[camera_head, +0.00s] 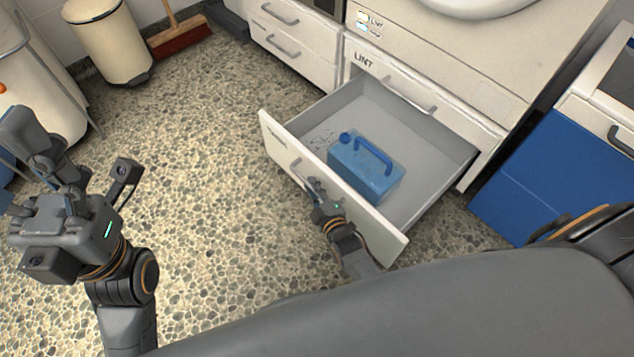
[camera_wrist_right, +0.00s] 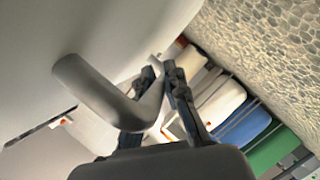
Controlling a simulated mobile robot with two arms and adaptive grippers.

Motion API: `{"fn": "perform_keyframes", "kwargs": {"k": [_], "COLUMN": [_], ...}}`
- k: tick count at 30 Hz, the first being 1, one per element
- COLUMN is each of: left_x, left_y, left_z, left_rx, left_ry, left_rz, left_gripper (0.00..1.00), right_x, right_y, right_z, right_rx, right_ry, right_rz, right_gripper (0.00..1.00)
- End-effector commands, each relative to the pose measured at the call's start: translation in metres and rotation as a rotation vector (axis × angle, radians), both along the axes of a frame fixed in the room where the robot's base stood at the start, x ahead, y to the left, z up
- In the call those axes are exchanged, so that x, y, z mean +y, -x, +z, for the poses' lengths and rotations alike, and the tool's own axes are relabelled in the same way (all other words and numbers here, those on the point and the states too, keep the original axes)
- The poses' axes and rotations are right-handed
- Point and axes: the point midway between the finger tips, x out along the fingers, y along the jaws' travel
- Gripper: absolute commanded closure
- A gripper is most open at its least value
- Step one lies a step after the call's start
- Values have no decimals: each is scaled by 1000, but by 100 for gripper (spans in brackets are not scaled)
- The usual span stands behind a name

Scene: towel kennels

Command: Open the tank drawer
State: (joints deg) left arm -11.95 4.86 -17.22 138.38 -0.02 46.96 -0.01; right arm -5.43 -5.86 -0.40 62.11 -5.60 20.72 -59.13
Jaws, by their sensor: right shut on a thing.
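The tank drawer (camera_head: 390,238) stands pulled out from the white machine in the head view, its grey inside showing. A blue tank (camera_head: 365,168) with a handle and a round cap lies in it. My right gripper (camera_head: 312,188) is at the drawer front's outer face. In the right wrist view its fingers (camera_wrist_right: 164,82) are shut on the grey drawer handle (camera_wrist_right: 95,88). My left gripper (camera_head: 40,160) is empty over the floor at the left, away from the drawer, with its fingers apart.
A second drawer front, marked LINT (camera_head: 400,92), sits above the open drawer. A blue panel (camera_head: 545,180) stands close on the right. A cream bin (camera_head: 108,42) and a red broom (camera_head: 180,36) are at the back left. The speckled floor (camera_head: 210,170) left of the drawer is clear.

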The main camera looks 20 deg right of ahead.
Motion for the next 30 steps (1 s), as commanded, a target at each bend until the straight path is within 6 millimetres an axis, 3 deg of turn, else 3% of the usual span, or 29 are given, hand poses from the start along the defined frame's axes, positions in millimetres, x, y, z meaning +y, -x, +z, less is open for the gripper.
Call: {"fn": "perform_keyframes", "kwargs": {"k": [12, 13, 16, 30], "left_x": [0, 0, 0, 0], "left_y": [0, 0, 0, -1], "left_z": [-1, -1, -2, -3], "left_rx": [3, 4, 5, 10], "left_ry": [1, 1, 0, -5], "left_rz": [-1, -1, -1, 0], "left_gripper": [29, 29, 29, 29], "right_x": [2, 2, 2, 2], "right_y": [1, 1, 1, 1], "right_z": [0, 0, 0, 8], "right_rx": [1, 1, 1, 0], "right_ry": [-1, -1, -1, -1], "right_rz": [-1, -1, -1, 0], "right_gripper": [100, 85, 65, 64]}}
